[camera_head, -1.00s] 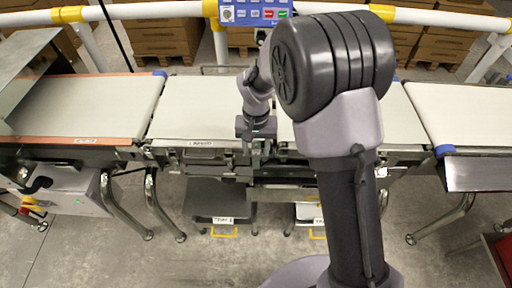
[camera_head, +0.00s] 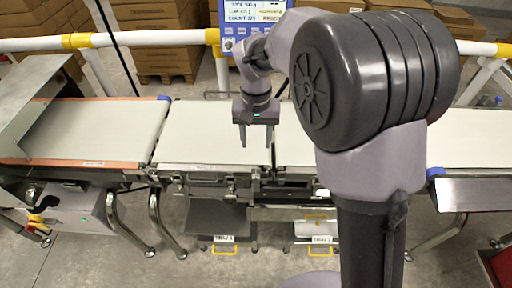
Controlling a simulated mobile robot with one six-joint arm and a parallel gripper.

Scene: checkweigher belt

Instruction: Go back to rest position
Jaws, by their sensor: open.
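My gripper (camera_head: 256,136) points down over the middle belt section (camera_head: 215,125), near its right end. Its two fingers are apart with nothing between them. It appears to be above the belt surface. My arm's large dark joint and grey link cover the right-centre of the view and hide part of the belt behind them.
A left belt (camera_head: 85,125) with an orange edge and a metal hood adjoin the middle section. A control screen (camera_head: 253,15) stands behind. Two trays, left (camera_head: 215,218) and right (camera_head: 312,228), sit below. A white and yellow rail (camera_head: 150,39) runs behind.

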